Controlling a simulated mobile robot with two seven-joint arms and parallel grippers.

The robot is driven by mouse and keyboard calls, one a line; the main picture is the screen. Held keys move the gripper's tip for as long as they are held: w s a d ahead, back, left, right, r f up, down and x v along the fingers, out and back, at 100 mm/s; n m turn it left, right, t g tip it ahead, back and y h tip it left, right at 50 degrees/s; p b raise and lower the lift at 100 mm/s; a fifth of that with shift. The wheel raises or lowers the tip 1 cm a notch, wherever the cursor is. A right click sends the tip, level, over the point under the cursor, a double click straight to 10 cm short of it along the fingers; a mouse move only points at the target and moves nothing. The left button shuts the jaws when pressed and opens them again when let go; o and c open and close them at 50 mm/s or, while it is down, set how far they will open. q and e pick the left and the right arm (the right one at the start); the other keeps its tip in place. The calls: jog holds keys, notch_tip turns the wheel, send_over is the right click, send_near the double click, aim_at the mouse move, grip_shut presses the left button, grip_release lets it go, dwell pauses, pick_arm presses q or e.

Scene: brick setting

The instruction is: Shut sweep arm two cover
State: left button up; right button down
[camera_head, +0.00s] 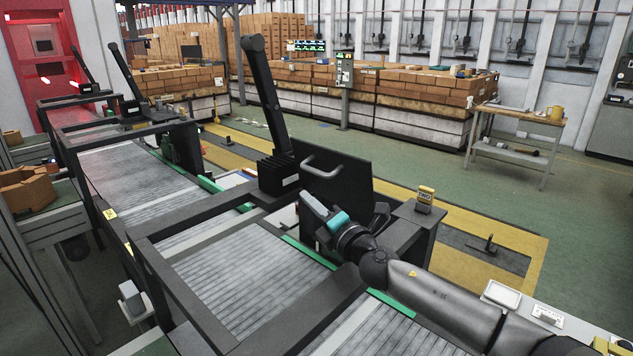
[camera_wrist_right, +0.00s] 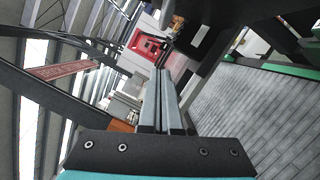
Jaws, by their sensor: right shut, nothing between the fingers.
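The sweep arm two cover (camera_head: 350,190) is a black panel with a grey bar handle (camera_head: 322,168) near its upper edge. My left gripper is not in view.
A roller conveyor (camera_head: 245,280) with black frame rails runs below my right arm. A small grey box (camera_head: 131,296) stands at its near left side. A dark cabinet (camera_head: 412,228) stands right of the cover. A wooden table (camera_head: 520,130) and brick stacks (camera_head: 400,82) are farther back.

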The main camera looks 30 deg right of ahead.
aim_at(308, 170)
jog(key=shift+w+d+r, duration=0.5)
jog(key=shift+w+d, duration=0.35)
jog(key=shift+w, duration=0.05)
jog(key=shift+w+d+r, duration=0.45)
jog(key=shift+w+d, duration=0.35)
jog(key=shift+w, duration=0.05)
jog(key=shift+r, duration=0.1)
jog(key=shift+w+d+r+m+p, duration=0.1)
jog(key=shift+d+r+m+p, duration=0.25)
jog(key=shift+p, duration=0.2)
